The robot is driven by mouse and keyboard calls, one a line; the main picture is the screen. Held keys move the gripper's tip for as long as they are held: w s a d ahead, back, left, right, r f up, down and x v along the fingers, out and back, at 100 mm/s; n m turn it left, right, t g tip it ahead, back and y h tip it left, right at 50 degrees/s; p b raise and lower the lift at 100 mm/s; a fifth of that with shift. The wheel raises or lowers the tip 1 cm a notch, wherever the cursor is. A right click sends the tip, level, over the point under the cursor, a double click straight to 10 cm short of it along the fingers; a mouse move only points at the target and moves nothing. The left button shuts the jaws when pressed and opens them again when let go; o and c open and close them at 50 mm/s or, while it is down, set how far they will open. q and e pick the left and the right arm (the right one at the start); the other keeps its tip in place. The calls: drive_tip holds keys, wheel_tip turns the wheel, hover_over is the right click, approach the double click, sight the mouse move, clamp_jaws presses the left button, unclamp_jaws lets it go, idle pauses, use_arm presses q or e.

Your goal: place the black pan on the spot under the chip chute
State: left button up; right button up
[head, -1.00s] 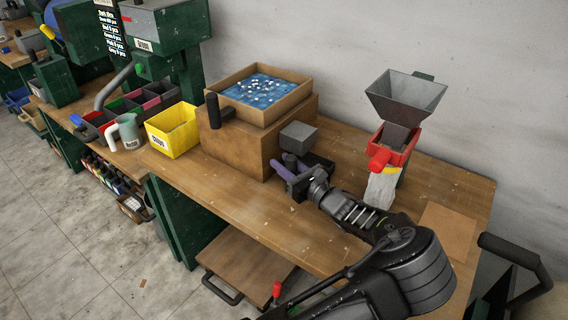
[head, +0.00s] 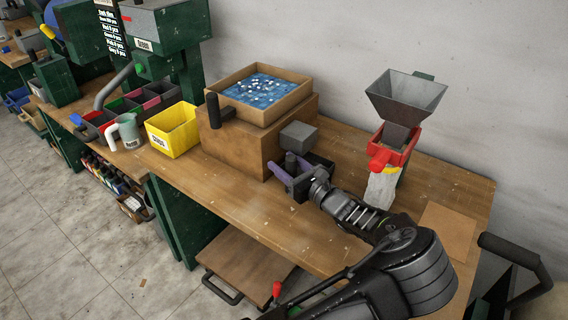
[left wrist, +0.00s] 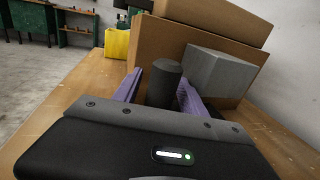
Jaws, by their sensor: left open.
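The black pan (head: 321,162) sits on the wooden bench, partly hidden behind my left gripper. A dark upright post, which looks like its handle (left wrist: 163,80), stands between the purple fingers in the left wrist view. My left gripper (head: 289,173) is open, with one finger on each side of that post; I cannot tell whether either touches it. A grey block (head: 299,135) juts from the wooden box just behind the pan and may be the chip chute; it also shows in the left wrist view (left wrist: 218,76). My right gripper is not in view.
The wooden box (head: 235,150) carries a tray of blue and white tiles (head: 262,90). A yellow bin (head: 172,131) stands left of it. A grey hopper on a red holder (head: 405,97) stands at right. Bare bench (head: 255,205) lies in front of the box.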

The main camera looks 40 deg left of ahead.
use_arm(q)
drive_tip(key=v, duration=1)
drive_tip(key=shift+d, duration=0.3)
drive_tip(key=shift+s+d, duration=0.15)
drive_tip(key=shift+d, duration=0.35)
